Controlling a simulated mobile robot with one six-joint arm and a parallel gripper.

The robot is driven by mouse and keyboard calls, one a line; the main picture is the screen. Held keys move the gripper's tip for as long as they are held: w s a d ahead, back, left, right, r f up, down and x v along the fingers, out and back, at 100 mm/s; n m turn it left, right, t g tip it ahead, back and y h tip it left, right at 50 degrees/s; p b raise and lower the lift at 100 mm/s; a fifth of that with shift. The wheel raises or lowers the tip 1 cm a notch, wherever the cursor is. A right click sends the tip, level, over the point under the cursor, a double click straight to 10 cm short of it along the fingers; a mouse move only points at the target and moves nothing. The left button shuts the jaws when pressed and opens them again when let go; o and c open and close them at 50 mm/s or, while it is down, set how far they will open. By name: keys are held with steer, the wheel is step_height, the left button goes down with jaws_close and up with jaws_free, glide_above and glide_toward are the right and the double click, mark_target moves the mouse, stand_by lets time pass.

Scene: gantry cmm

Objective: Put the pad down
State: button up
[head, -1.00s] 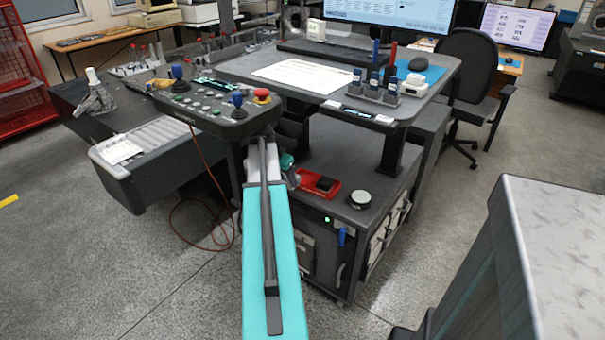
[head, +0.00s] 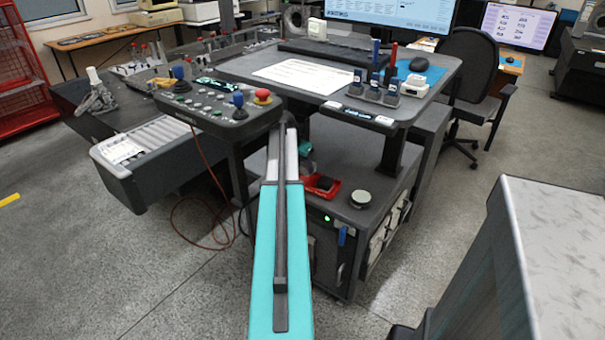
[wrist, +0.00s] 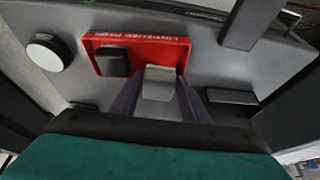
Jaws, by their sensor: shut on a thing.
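My gripper (wrist: 159,82) is shut on a pale grey pad (wrist: 158,90), which sits between its two dark fingers in the wrist view. The pad overlaps the right part of a red tray (wrist: 178,52). I cannot tell whether it touches the tray. A dark block (wrist: 112,62) stands in the tray's left part. In the head view the red tray (head: 332,193) is on the lower shelf, just right of my arm. My arm hides the gripper's fingers and the held pad there.
A round pale-topped tin (head: 361,199) stands right of the tray on the shelf (head: 372,183); it also shows in the wrist view (wrist: 46,52). The desk top (head: 235,68) overhangs the shelf, with a support leg (head: 395,150) at right. A control panel (head: 222,115) is left.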

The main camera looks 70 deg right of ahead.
mark_target(302, 172)
steer(key=shift+f, duration=0.1)
steer(key=shift+f, duration=1.65)
steer(key=shift+f, duration=0.15)
steer(key=o, duration=0.8)
steer(key=shift+v, duration=0.9)
steer(key=shift+w+a+r+b, duration=0.1)
steer(key=shift+w+a+r, duration=0.45)
steer(key=shift+a, duration=1.6)
steer(key=shift+w+a+r+b, duration=0.15)
steer(key=shift+w+a+r, duration=0.45)
steer(key=shift+a, duration=1.5)
steer(key=shift+w+a+r+b, duration=0.1)
steer(key=shift+w+a+r, duration=0.45)
steer(key=shift+a, duration=1.6)
